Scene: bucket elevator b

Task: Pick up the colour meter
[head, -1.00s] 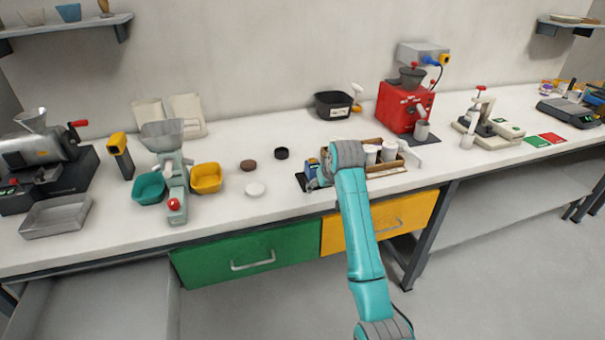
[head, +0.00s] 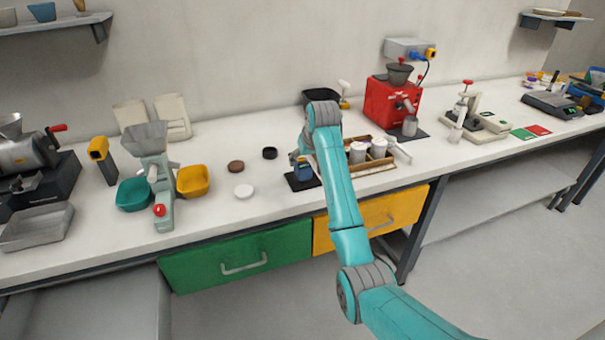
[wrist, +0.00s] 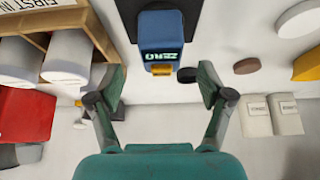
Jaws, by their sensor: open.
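The colour meter is probably the small blue device (head: 303,170) standing on a black mat (head: 300,182) on the bench, left of the wooden tray. In the wrist view the blue device (wrist: 161,32) shows the word ZERO and a yellow part at its lower edge. My gripper (wrist: 162,80) is open and empty. The device appears between and beyond its two fingers, with no visible contact. In the head view my arm hides most of the gripper.
A wooden tray (head: 357,183) with white cups stands close to the right of the device. A white disc (head: 244,191), a brown disc (head: 236,166) and a black ring (head: 270,153) lie to its left. A red grinder (head: 391,101) stands behind right.

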